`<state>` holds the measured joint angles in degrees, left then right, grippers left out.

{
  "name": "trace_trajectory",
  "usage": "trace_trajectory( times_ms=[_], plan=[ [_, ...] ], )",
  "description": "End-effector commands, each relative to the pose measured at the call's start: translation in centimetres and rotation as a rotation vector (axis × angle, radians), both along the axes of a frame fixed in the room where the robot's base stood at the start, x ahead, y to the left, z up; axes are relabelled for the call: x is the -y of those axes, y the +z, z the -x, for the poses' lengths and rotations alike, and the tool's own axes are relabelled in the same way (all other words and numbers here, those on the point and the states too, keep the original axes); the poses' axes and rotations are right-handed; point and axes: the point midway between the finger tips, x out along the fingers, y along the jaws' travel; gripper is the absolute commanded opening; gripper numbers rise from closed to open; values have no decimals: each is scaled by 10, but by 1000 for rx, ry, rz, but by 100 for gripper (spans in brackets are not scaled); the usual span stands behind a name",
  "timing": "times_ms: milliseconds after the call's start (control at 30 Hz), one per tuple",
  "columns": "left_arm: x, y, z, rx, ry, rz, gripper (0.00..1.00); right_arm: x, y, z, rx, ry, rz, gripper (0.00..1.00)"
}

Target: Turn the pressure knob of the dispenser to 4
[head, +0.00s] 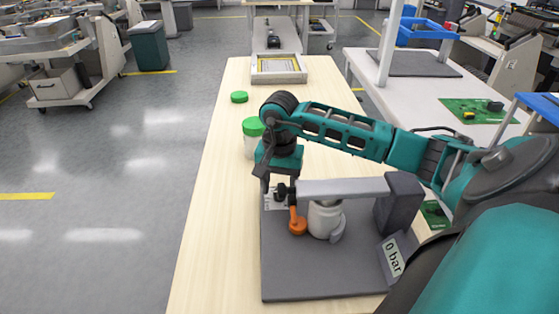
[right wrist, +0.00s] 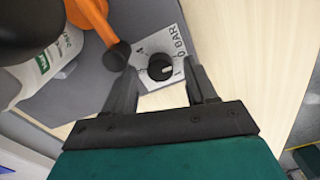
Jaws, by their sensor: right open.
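The dispenser stands on a grey base plate (head: 300,275), with a pale arm (head: 345,188), a white bottle (head: 324,217) and an orange lever (head: 298,222). Its display (head: 393,256) reads 0 bar. In the right wrist view, the round black pressure knob (right wrist: 160,67) sits on a white scale plate (right wrist: 168,97). Its white mark points right, toward the 0 beside BAR. My right gripper (right wrist: 160,80) is open, a finger on each side of the knob with gaps visible. In the head view, my right gripper (head: 270,182) points down over the plate and hides the knob.
A green-lidded jar (head: 252,128) and a green lid (head: 239,97) stand on the wooden table beyond the gripper. A framed tray (head: 279,68) lies at the table's far end. A white trolley (head: 410,92) stands at the right. The table's left side is clear.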

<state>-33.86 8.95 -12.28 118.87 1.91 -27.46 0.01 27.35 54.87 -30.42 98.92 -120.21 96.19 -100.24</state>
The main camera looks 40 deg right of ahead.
Motion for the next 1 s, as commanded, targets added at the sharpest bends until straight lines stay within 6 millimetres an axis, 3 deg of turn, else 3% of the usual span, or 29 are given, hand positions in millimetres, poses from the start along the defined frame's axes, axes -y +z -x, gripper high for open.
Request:
trace_trajectory(
  times_ms=[400,1000],
  plan=[
    [1,-2,-2,2,1,1,100,0,-9,0,1,0,0,56],
    [2,-4,2,-8,6,10,100,0,-8,0,1,0,1,0]
  ],
)
